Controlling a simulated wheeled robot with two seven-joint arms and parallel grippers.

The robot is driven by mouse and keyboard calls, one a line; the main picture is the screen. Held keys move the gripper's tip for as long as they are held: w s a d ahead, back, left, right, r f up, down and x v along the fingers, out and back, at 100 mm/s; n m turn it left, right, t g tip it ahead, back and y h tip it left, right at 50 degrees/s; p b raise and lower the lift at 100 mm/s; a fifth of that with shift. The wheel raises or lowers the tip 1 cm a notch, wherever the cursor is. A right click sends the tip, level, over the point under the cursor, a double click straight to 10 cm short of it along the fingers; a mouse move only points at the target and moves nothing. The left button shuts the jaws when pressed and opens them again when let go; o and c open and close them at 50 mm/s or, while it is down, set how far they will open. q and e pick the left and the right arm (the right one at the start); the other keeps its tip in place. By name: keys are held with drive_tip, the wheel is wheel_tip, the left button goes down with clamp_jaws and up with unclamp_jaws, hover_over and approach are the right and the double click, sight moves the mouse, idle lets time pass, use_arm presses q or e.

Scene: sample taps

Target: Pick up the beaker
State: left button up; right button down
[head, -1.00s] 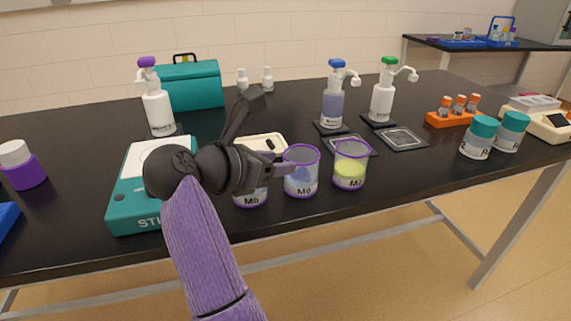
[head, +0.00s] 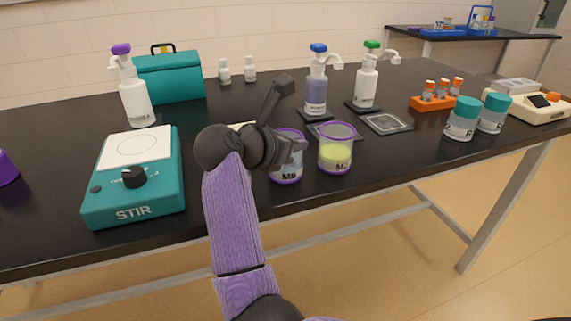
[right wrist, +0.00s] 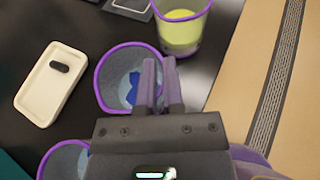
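Two clear purple-rimmed beakers show on the black bench in the head view. One holds a bluish content (head: 286,168) and one a yellow-green liquid (head: 335,152). The right wrist view also shows the bluish beaker (right wrist: 112,82), the yellow one (right wrist: 181,30) and a third beaker (right wrist: 62,160) at the lower left. My right gripper (head: 296,144) is at the rim of the bluish beaker, which stands on the bench. In the right wrist view its fingers (right wrist: 160,75) are a narrow gap apart at the beaker's right rim; contact is unclear. My left gripper is out of view.
A teal stirrer (head: 136,175) stands to the left. A cream tray with a dark bar (right wrist: 50,82) lies beside the bluish beaker. Pump bottles (head: 317,92) stand behind, and teal-capped jars (head: 462,119) to the right. The bench's front edge is close.

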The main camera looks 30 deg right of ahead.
use_arm(q)
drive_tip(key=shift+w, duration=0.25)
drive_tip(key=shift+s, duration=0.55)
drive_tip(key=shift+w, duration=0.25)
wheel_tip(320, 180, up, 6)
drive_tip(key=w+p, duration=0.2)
drive_tip(key=p, duration=0.4)
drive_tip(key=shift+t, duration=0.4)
use_arm(e)
wheel_tip(320, 180, up, 18)
